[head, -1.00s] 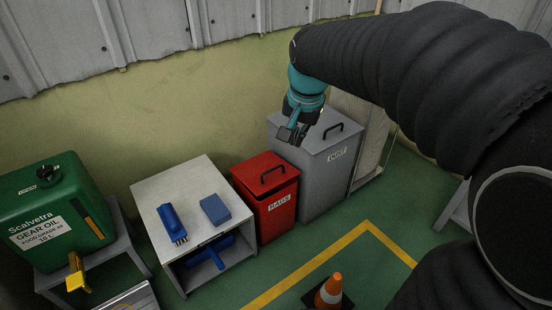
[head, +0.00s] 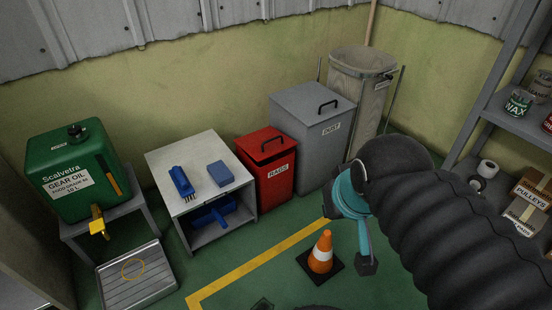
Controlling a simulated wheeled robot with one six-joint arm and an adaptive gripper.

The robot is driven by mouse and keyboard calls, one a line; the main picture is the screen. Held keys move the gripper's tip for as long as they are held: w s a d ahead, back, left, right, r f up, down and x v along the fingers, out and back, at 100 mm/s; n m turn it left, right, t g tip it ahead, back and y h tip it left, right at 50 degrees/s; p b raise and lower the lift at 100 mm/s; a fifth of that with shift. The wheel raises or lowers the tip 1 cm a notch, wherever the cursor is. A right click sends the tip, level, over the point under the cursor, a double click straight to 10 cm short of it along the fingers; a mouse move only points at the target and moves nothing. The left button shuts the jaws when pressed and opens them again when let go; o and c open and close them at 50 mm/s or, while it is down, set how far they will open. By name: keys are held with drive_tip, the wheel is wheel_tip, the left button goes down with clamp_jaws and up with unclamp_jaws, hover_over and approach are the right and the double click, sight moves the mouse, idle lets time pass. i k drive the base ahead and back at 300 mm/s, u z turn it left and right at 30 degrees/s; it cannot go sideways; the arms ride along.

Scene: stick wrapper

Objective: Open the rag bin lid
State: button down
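The red rag bin (head: 268,185), labelled RAGS, stands on the floor between the white bench and the grey dust bin. My gripper (head: 367,266) hangs over the floor to the right of and nearer than the rag bin, beside the traffic cone, well apart from the lid. Its fingers are small and dark, partly turned away, so I cannot tell whether they are open. Nothing is visible in it.
The grey dust bin (head: 312,150) has a closed lid with a similar handle. A white bench (head: 170,155) carries a blue brush and a blue block. A traffic cone (head: 321,255) stands in front. Shelves (head: 520,125) are at right. Green floor before the rag bin is clear.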

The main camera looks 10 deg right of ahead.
sight(264, 138)
drive_tip(key=z, duration=0.05)
drive_tip(key=k, duration=0.65)
drive_tip(key=u, duration=0.6)
drive_tip(key=i, duration=1.35)
drive_tip(key=z, duration=0.85)
